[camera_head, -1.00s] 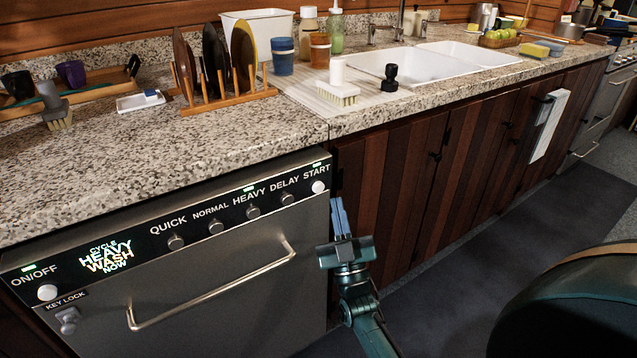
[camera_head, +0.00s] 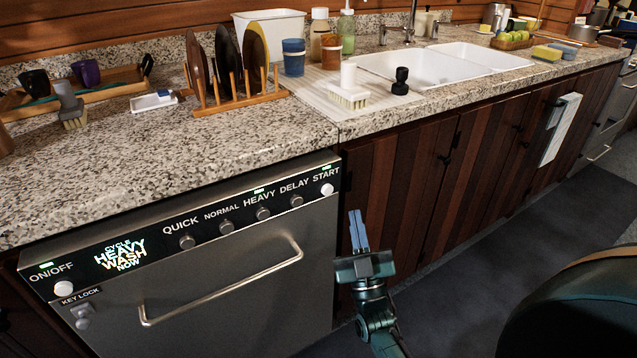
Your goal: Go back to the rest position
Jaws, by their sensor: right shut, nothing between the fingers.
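My right gripper (camera_head: 358,230) is shut and empty, its fingers together and pointing up. It is in front of the dark wooden cabinet doors, just right of the dishwasher (camera_head: 230,285) and below the counter edge. It touches nothing that I can see. The dishwasher door is closed, and its display reads "CYCLE HEAVY WASH NOW". Its START button (camera_head: 327,190) is at the panel's right end. My left gripper is not in view.
The granite counter (camera_head: 200,150) holds a plate rack (camera_head: 240,103), cups, bottles and brushes. A white double sink (camera_head: 420,68) lies to the right. A towel (camera_head: 561,130) hangs on the cabinet front. The dark floor mat (camera_head: 480,270) is clear.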

